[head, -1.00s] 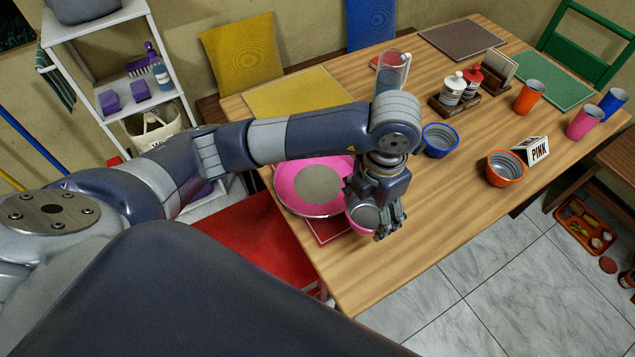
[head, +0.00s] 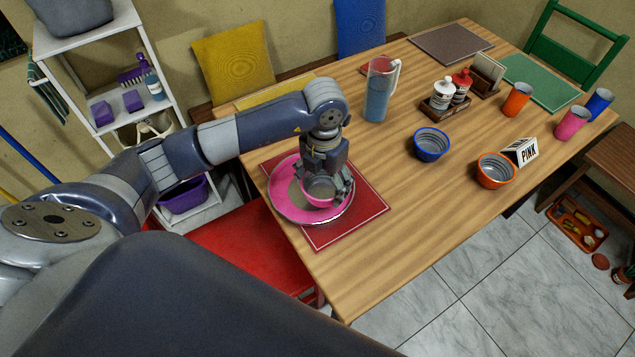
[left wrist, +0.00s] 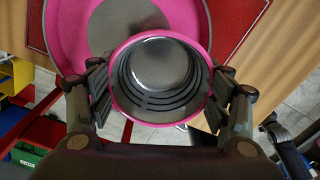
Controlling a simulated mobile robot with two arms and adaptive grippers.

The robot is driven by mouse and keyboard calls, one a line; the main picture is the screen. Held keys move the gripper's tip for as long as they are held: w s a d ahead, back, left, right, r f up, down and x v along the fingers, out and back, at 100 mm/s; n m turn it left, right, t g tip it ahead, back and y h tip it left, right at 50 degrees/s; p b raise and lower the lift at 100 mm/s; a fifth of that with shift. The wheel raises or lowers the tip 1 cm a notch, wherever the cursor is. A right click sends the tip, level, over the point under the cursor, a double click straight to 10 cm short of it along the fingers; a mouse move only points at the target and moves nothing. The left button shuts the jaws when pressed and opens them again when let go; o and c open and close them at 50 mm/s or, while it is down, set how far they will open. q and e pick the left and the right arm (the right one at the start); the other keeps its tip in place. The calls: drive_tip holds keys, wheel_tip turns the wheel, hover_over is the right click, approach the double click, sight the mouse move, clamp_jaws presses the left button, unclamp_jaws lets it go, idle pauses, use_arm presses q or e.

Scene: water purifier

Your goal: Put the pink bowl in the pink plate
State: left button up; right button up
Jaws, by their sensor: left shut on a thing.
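My left gripper (head: 327,183) is shut on the pink bowl (head: 319,191), which is upright over the pink plate (head: 284,204). The plate has a grey-brown centre and lies on a red placemat (head: 352,222) at the table's near left end. In the left wrist view the bowl (left wrist: 160,78) sits between the two fingers, and the plate (left wrist: 70,38) shows behind it. The bowl covers part of the plate, toward its right side. I cannot tell whether the bowl's base touches the plate. My right gripper is not in view.
A clear blue-tinted pitcher (head: 378,92), a blue bowl (head: 431,144), an orange bowl (head: 495,170) and a "PINK" sign (head: 522,152) stand farther right on the wooden table. A condiment rack (head: 446,105) stands behind. The table's front middle (head: 400,260) is clear.

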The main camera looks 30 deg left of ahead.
sight(318, 189)
use_arm(q)
drive_tip(key=shift+w+a, duration=0.35)
drive_tip(key=shift+a, duration=0.45)
wheel_tip(318, 189, down, 4)
drive_tip(key=shift+r+p, duration=0.25)
drive_tip(key=shift+p, duration=0.35)
drive_tip(key=shift+f, duration=0.1)
drive_tip(key=shift+f, duration=0.15)
drive_tip(key=o, duration=1)
drive_tip(key=shift+o, duration=0.2)
